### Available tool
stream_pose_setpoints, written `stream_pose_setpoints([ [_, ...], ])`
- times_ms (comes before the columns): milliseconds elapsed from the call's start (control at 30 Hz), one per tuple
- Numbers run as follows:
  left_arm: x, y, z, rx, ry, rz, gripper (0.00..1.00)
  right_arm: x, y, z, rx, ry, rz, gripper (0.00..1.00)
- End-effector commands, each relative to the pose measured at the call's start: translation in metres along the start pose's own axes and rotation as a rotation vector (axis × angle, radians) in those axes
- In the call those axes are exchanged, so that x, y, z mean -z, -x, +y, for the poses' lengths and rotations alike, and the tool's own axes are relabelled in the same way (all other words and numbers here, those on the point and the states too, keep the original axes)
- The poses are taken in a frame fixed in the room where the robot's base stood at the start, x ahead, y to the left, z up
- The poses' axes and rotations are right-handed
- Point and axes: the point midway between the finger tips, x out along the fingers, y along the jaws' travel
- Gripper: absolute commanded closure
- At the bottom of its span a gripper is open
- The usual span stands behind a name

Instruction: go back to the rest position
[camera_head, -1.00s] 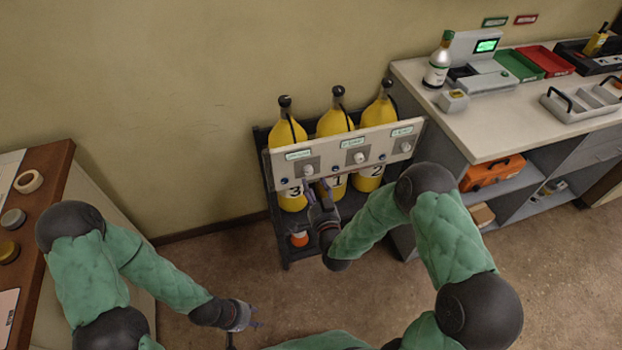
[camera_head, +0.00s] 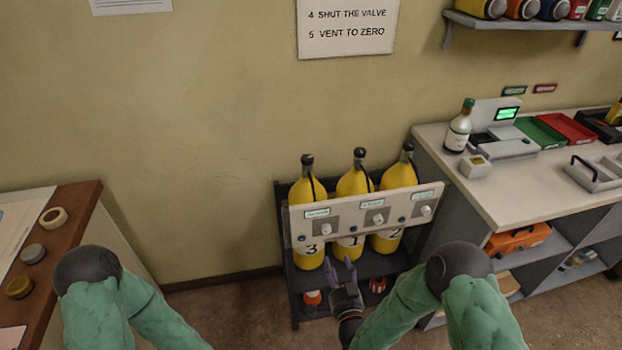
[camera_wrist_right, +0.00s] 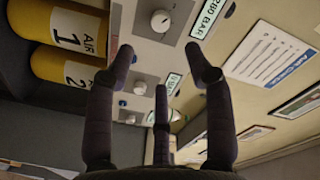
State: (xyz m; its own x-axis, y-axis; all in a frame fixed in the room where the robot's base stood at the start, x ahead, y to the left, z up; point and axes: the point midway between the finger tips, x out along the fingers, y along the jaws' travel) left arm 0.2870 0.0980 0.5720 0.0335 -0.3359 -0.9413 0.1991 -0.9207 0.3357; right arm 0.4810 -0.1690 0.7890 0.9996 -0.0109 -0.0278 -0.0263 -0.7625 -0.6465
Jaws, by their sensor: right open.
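My right gripper (camera_head: 343,272) is in front of the rack of yellow cylinders, below the white valve panel (camera_head: 368,213). Its fingers are spread and nothing is between them. In the right wrist view the open fingers (camera_wrist_right: 160,70) stand in front of the panel, with a knob (camera_wrist_right: 160,21) and the cylinders (camera_wrist_right: 65,32) beyond. My left arm comes in at the lower left in the head view, but its gripper is outside the frame.
The dark rack (camera_head: 292,290) holds yellow cylinders numbered 3, 1 and 2. A counter (camera_head: 530,195) with a bottle (camera_head: 459,128) and trays stands at the right. A wooden desk (camera_head: 75,215) is at the left. Floor shows between desk and rack.

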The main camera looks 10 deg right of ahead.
Motion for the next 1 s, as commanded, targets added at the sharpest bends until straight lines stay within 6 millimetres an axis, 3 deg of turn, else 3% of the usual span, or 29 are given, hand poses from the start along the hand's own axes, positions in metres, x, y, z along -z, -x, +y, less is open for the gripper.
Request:
stream_pose_setpoints([
  [133,0.000,0.001,0.000,0.000,0.000,0.000,0.60,-0.002,-0.001,0.001,-0.008,0.003,-0.015,0.47],
  [267,0.000,0.004,0.002,0.000,0.000,0.000,0.60,-0.019,-0.004,0.010,-0.056,0.023,-0.114,0.47],
  [467,0.000,0.013,0.005,0.000,0.000,0.000,0.60,-0.072,0.008,0.037,-0.185,0.081,-0.426,0.47],
  [667,-0.001,0.021,0.007,0.000,0.000,0.000,0.60,-0.124,0.049,0.059,-0.293,0.126,-0.770,0.47],
  [800,-0.001,0.027,0.010,0.000,0.000,0.000,0.60,-0.154,0.092,0.068,-0.348,0.145,-1.015,0.47],
  [1000,-0.001,0.033,0.012,0.000,0.000,0.000,0.60,-0.178,0.155,0.070,-0.393,0.149,-1.309,0.47],
])
